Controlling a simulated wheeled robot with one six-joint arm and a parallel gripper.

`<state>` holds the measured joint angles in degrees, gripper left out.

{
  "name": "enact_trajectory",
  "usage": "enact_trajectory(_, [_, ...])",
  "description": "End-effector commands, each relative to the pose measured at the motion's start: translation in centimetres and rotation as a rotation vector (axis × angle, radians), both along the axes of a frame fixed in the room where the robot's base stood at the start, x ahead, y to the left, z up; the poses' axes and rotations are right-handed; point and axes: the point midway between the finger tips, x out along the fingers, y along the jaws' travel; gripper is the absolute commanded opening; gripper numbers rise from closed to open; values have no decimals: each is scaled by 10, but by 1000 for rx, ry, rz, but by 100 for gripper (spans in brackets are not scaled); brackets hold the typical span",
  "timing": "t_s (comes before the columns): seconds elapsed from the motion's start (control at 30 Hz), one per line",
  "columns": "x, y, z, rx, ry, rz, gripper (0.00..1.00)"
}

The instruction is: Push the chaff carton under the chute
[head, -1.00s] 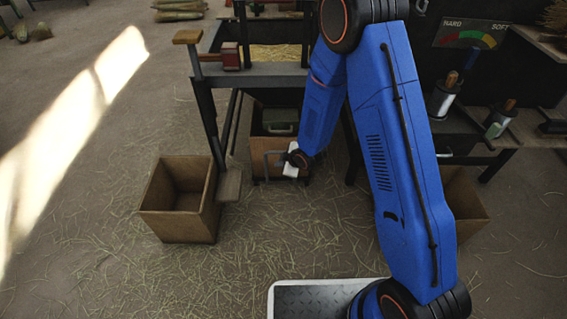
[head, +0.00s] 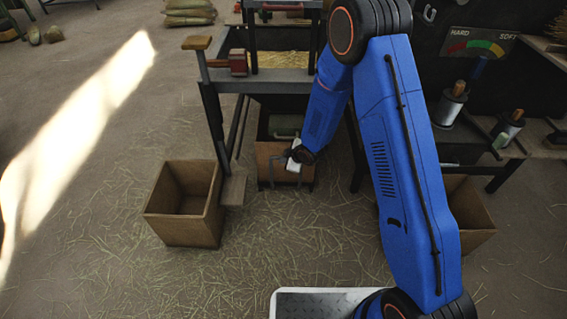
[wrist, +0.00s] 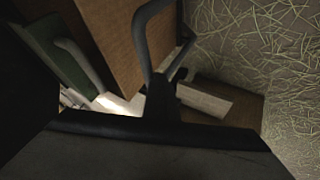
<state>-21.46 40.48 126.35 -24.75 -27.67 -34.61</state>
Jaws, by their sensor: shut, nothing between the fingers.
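A brown open carton (head: 268,172) stands on the floor between the legs of the machine bench, below its dark underside. A green object with a grey handle (wrist: 72,50) shows at its top. I take this as the chaff carton; no label is readable. My gripper (head: 281,158) is low in front of the carton's front face, shut and empty. The chute is not clearly distinguishable.
Another open brown box (head: 183,222) stands left on the straw-strewn floor, beside the bench's front leg. A further box (head: 470,215) is partly hidden behind my arm on the right.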

Motion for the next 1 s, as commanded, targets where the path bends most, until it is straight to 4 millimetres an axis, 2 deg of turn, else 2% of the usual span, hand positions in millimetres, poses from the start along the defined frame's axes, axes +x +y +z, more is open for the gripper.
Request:
enact_trajectory(0.2, [53, 0, 0, 3, -4, -1, 0])
enact_trajectory(0.4, [82, 0, 0, 2, -2, 0, 0])
enact_trajectory(1.0, [90, 1, 1, 4, -7, -4, 0])
